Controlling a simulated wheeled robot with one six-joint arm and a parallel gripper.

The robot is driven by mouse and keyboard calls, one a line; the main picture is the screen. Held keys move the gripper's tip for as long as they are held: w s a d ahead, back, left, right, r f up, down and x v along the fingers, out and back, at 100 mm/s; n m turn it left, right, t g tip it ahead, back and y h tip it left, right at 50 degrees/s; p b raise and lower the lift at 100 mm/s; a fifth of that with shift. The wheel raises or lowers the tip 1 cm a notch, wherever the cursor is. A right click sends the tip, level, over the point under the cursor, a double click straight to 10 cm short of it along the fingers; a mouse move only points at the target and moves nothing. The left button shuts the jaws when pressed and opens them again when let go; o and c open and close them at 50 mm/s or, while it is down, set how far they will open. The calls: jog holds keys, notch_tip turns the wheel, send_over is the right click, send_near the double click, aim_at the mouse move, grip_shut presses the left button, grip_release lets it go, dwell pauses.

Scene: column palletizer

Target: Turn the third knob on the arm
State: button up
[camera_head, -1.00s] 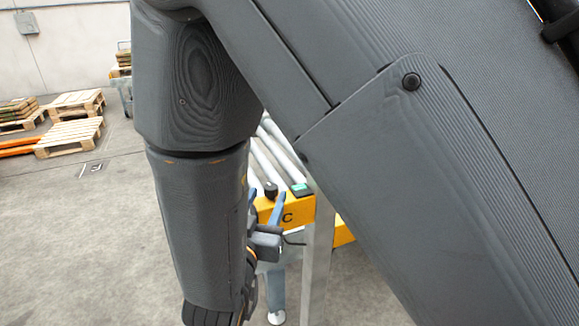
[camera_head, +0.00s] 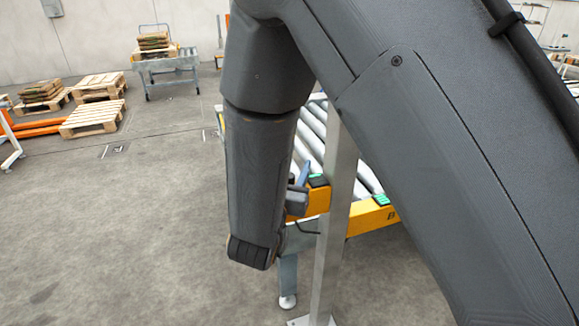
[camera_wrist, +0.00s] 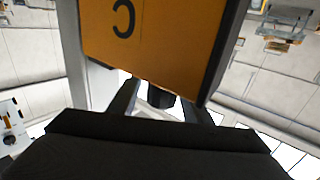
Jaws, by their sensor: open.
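A yellow-orange panel marked C (camera_wrist: 150,30) fills the top middle of the wrist view, its letter upside down. A small dark knob (camera_wrist: 161,98) shows at the panel's lower edge. My gripper (camera_wrist: 160,92) is open, with one dark finger on each side of the knob; I cannot tell whether they touch it. In the head view, my gripper (camera_head: 302,182) is partly hidden behind my forearm, beside the end of a yellow conveyor beam (camera_head: 318,203). The knob is not distinguishable there.
A roller conveyor (camera_head: 312,145) lies behind a grey upright post (camera_head: 338,220). Another yellow beam marked B (camera_head: 365,221), carrying a green-topped pad (camera_head: 381,199), stands right of the post. Pallets (camera_head: 93,118) lie back left.

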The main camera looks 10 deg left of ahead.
jog(key=c, duration=1.1)
jog(key=shift+o, duration=0.2)
jog(key=shift+s+a, duration=0.1)
jog(key=shift+a, duration=0.15)
jog(key=shift+d, duration=0.15)
jog(key=shift+r, duration=0.1)
jog(key=o, duration=1.1)
jog(key=shift+c, duration=0.2)
